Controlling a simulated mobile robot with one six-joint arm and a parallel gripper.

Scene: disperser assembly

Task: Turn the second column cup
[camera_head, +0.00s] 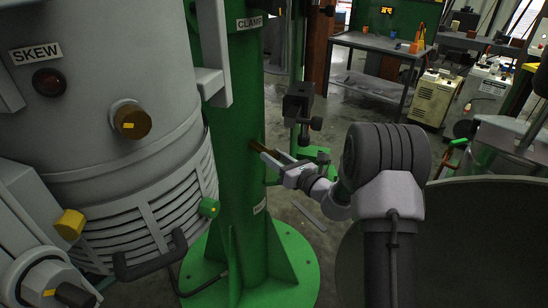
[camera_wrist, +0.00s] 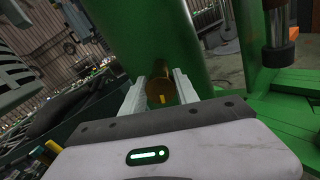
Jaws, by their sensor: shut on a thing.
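The green column (camera_head: 238,110) stands upright in the middle of the head view, with a small brass-brown cup (camera_head: 257,145) on its right side. My gripper (camera_head: 269,155) reaches the cup from the right. In the wrist view the cup (camera_wrist: 160,92) sits between the two pale fingers of my gripper (camera_wrist: 160,86), with a yellow mark on its face. The fingers are shut on the cup, which is still against the green column (camera_wrist: 150,40). In the head view the fingers partly hide the cup.
A large grey machine body (camera_head: 110,110) with a brass knob (camera_head: 130,121) stands left of the column. A dark clamp block (camera_head: 298,102) is right of the column, above my gripper. The column's green flanged base (camera_head: 285,270) spreads over the floor. A workbench (camera_head: 375,45) stands behind.

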